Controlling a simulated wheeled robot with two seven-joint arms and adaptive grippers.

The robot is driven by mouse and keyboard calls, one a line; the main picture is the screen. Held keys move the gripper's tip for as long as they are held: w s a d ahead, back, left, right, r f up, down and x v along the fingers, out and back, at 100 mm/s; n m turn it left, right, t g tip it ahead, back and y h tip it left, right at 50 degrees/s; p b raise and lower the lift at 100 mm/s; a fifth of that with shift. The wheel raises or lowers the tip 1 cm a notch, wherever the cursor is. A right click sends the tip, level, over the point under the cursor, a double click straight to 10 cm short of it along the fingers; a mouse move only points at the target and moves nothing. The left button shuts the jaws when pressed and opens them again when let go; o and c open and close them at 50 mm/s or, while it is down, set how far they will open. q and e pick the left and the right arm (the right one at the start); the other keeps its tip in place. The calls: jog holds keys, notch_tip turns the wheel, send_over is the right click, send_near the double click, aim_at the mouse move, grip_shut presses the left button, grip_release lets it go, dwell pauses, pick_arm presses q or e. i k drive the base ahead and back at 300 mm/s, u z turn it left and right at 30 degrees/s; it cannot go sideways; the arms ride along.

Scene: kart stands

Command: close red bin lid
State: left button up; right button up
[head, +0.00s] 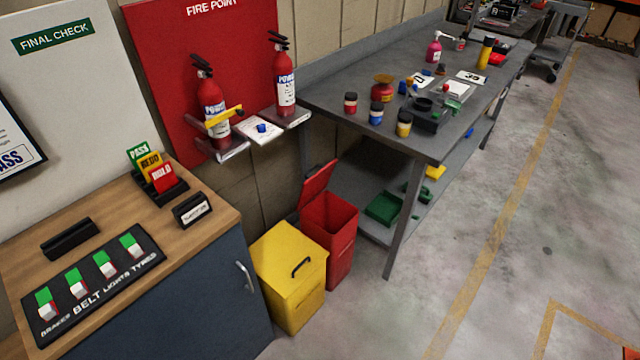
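The red bin (342,258) stands on the floor between the yellow bin and the grey workbench. Its lid (318,188) is open, tilted up and back at the left rear side of the rim, near the wall. The dark inside of the bin shows from above. Neither of my grippers shows in the head view.
A yellow bin (290,275) with a shut lid and black handle stands directly left of the red bin. A wooden-topped cabinet (215,215) is further left. The grey workbench (340,82) and its leg (406,225) are to the right. Open floor (500,240) lies beyond.

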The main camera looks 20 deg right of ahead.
aim_at(314, 185)
jog(key=z, duration=0.7)
jog(key=i, duration=0.9)
jog(key=u, duration=0.3)
